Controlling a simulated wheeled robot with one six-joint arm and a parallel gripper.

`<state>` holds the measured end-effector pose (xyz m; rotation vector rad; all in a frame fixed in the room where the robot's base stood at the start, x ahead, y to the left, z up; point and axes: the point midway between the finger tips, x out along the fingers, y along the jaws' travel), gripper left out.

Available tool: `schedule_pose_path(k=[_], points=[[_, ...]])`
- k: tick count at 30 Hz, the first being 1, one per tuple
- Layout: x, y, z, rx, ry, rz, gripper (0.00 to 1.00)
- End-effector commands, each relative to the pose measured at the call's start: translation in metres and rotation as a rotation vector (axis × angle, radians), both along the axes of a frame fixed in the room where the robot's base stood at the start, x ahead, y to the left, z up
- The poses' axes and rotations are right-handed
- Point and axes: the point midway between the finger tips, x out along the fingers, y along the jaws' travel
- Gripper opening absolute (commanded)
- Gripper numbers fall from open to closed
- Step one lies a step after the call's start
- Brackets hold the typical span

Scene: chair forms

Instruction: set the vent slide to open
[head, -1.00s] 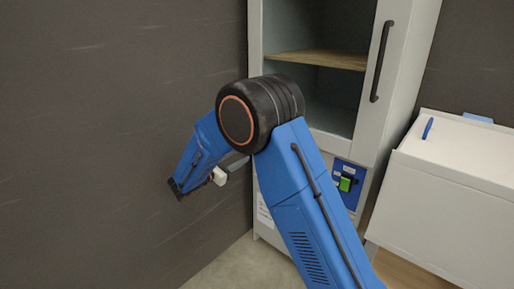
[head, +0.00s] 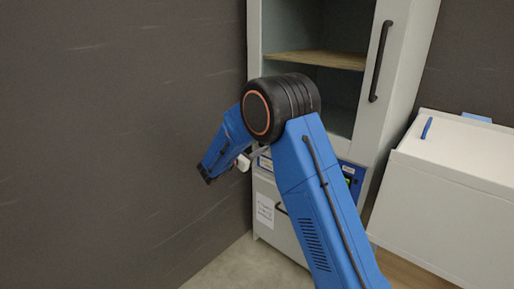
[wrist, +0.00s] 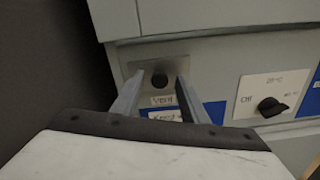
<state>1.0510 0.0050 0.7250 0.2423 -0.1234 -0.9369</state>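The vent slide shows in the wrist view as a grey metal plate with a dark round knob (wrist: 160,80). A "Vent" label (wrist: 163,100) sits just below it on the cabinet front. My gripper (wrist: 159,88) is open, its two grey fingers apart, one on each side of the knob in the picture. I cannot tell how far the fingertips are from the plate or whether they touch it. In the head view my gripper is mostly hidden behind my arm, and the vent slide cannot be made out.
The tall cabinet (head: 384,130) has a shelf and an open-looking upper part. A dark wall (head: 120,140) stands close on the left. A white box (head: 465,170) stands at right.

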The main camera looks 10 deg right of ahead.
Motion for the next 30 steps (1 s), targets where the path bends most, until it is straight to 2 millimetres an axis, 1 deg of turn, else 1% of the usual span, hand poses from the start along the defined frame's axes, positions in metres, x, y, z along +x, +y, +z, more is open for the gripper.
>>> schedule_pose_path(k=[4, 5, 6, 8, 9, 10, 14, 17, 24, 27, 30], points=[[0.000, 0.000, 0.000, 0.000, 0.000, 0.000, 0.40], [0.000, 0.000, 0.000, 0.000, 0.000, 0.000, 0.35], [0.000, 0.000, 0.000, 0.000, 0.000, 0.000, 0.26], [0.000, 0.000, 0.000, 0.000, 0.000, 0.000, 0.11], [0.000, 0.000, 0.000, 0.000, 0.000, 0.000, 0.02], [0.000, 0.000, 0.000, 0.000, 0.000, 0.000, 0.00], [-0.001, 0.000, 0.000, 0.000, 0.000, 0.000, 0.00], [-0.008, -0.006, 0.001, 0.000, 0.000, -0.001, 0.00], [-0.049, -0.036, 0.001, 0.000, 0.001, -0.001, 0.00], [-0.062, -0.045, 0.000, 0.000, 0.001, -0.001, 0.00], [-0.070, -0.051, 0.000, 0.000, 0.000, -0.001, 0.00]])
